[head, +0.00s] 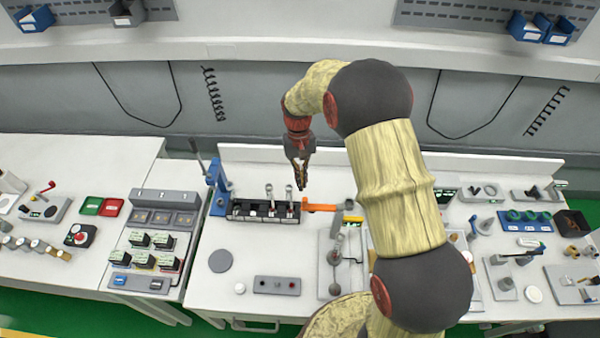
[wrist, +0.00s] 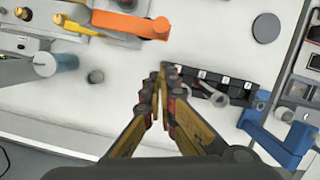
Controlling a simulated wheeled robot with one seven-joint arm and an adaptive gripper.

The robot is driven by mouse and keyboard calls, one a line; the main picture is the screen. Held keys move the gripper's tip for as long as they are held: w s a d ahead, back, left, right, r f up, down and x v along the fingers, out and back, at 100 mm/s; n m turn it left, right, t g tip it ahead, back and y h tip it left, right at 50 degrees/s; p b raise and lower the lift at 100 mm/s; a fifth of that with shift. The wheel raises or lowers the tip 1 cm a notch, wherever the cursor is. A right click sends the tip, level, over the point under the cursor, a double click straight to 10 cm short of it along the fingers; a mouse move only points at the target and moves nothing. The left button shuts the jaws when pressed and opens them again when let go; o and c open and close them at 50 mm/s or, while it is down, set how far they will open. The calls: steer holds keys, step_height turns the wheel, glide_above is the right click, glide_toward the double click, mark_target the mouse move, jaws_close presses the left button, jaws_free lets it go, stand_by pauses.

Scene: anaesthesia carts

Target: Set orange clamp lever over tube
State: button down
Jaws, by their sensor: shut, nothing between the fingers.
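In the wrist view the lever (wrist: 128,23) is at the upper left, with a rounded end to the right. The block (wrist: 205,82) runs across the centre right there. My gripper (head: 301,184) points down above the bench near the block. In the wrist view its fingertips (wrist: 160,76) are together and empty, apart from the lever. I cannot make out which part is the tube.
A blue upright press (head: 217,188) stands at the block's left end. Metal rods with ring tops (head: 289,200) rise from the block. A grey fixture with a lever (head: 337,262) stands to the front right. A grey disc (head: 220,261) and bare bench lie in front of the block.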

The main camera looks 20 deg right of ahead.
steer(key=shift+s+a+r, duration=0.1)
steer(key=shift+s, duration=0.55)
steer(key=shift+s+a+r, duration=0.1)
steer(key=shift+s, duration=0.55)
steer(key=shift+s, duration=0.1)
steer(key=shift+s+a+n, duration=0.2)
steer(key=shift+a+n, duration=0.05)
steer(key=shift+n, duration=0.05)
